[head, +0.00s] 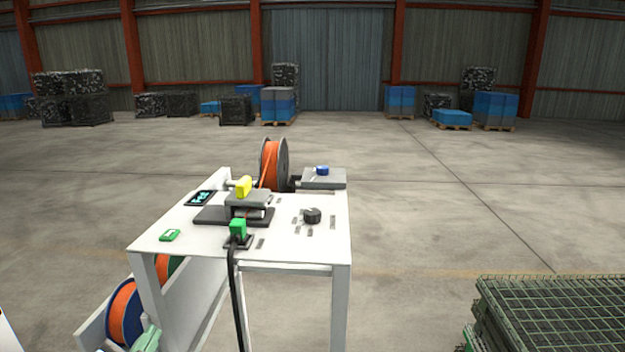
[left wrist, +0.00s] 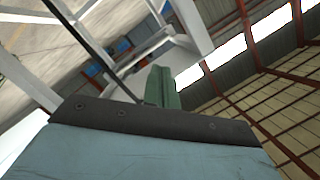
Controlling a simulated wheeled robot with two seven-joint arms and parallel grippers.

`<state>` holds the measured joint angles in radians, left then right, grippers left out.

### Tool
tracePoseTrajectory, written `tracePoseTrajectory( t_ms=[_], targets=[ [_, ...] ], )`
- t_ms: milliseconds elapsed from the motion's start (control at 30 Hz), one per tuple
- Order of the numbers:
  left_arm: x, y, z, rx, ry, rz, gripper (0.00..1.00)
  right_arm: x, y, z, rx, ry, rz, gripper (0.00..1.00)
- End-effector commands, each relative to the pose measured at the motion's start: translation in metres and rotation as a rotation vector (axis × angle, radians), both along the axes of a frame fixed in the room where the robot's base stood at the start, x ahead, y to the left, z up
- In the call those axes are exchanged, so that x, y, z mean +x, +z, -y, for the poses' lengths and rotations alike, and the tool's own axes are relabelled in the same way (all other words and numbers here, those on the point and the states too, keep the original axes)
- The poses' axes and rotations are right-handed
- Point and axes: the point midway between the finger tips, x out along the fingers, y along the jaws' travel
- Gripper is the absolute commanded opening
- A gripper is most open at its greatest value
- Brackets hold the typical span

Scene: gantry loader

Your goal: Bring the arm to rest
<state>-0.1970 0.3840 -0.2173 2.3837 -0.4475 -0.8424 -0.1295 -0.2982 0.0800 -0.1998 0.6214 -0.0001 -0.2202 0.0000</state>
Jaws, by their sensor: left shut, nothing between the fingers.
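My left gripper (head: 148,338) shows as a pale green tip at the bottom edge of the head view. It is low in front of the white table (head: 170,246), beside the lower rack of reels. In the left wrist view its green fingers (left wrist: 162,86) are together with nothing between them. The wrist view is steeply tilted, with white table frame parts beyond the fingers. Most of the left arm is out of the head view. My right gripper is in neither view.
An orange reel (head: 270,165) stands behind. A blue-orange reel (head: 124,312) sits low left. A green mesh crate (head: 560,300) stands right.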

Motion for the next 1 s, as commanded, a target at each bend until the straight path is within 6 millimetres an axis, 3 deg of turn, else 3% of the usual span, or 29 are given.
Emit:
tracePoseTrajectory(
  t_ms=[33,100,200,400,533,633,867,1000],
  targets=[
    [-0.02,-0.037,-0.002,-0.105,0.053,-0.144,0.0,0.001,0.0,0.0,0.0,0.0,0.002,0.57],
    [-0.048,-0.077,-0.003,-0.222,0.119,-0.321,0.0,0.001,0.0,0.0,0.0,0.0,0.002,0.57],
    [-0.089,-0.122,0.002,-0.349,0.194,-0.539,0.0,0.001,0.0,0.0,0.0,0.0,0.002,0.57],
    [-0.169,-0.174,0.021,-0.527,0.303,-0.884,0.0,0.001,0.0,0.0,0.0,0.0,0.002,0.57],
    [-0.219,-0.192,0.036,-0.613,0.36,-1.084,0.0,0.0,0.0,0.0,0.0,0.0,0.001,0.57],
    [-0.206,-0.228,0.035,-0.599,0.359,-1.08,0.0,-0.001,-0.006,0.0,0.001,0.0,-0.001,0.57],
    [-0.198,-0.312,0.037,-0.588,0.364,-1.108,0.0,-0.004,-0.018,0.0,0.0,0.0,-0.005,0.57],
    [-0.203,-0.379,0.037,-0.58,0.369,-1.132,0.0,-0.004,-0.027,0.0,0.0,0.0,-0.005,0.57]
  ],
)
